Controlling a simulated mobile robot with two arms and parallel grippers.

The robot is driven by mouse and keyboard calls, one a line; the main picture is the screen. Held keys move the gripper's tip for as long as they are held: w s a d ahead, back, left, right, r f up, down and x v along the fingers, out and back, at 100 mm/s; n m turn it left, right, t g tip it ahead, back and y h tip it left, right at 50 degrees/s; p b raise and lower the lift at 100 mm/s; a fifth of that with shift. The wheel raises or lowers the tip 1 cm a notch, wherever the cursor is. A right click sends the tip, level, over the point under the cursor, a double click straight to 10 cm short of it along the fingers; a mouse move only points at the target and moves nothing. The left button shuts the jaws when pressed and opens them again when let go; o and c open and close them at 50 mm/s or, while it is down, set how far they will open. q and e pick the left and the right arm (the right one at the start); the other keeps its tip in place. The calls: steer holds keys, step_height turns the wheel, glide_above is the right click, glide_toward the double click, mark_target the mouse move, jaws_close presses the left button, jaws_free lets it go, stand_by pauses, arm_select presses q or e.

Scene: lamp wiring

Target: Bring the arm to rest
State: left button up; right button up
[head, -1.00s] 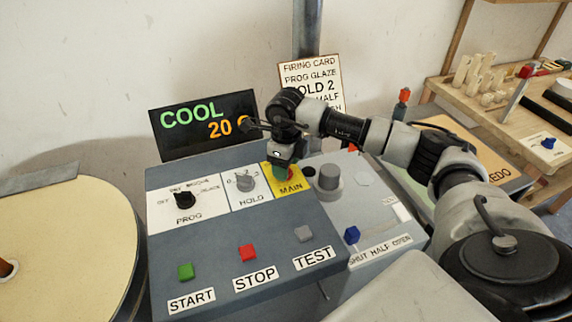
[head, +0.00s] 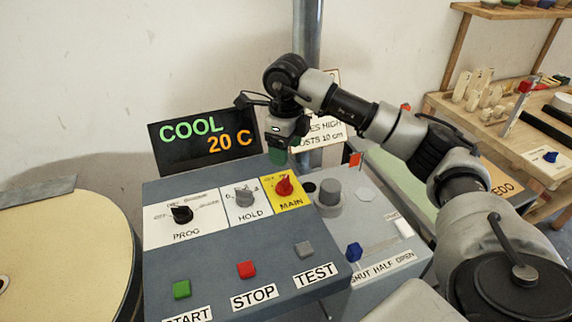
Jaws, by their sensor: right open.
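My right gripper (head: 279,152) hangs from the right arm in the head view, above the back edge of the control panel. It is open, with nothing seen between its fingers, and it is clear of the red MAIN switch (head: 284,186) on its yellow plate. The panel (head: 215,258) also carries the PROG knob (head: 181,214), the HOLD knob (head: 244,197) and green, red and grey buttons. The display (head: 203,140) reads COOL 20 C. My left gripper does not show.
A post (head: 307,40) stands behind the gripper, with a partly hidden card (head: 325,134) beside it. A grey cylinder (head: 330,192) and a blue lever (head: 354,252) are at the panel's right. A round kiln-like drum (head: 60,250) is at left, a wooden bench (head: 500,135) at right.

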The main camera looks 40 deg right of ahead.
steer(key=shift+r, duration=0.45)
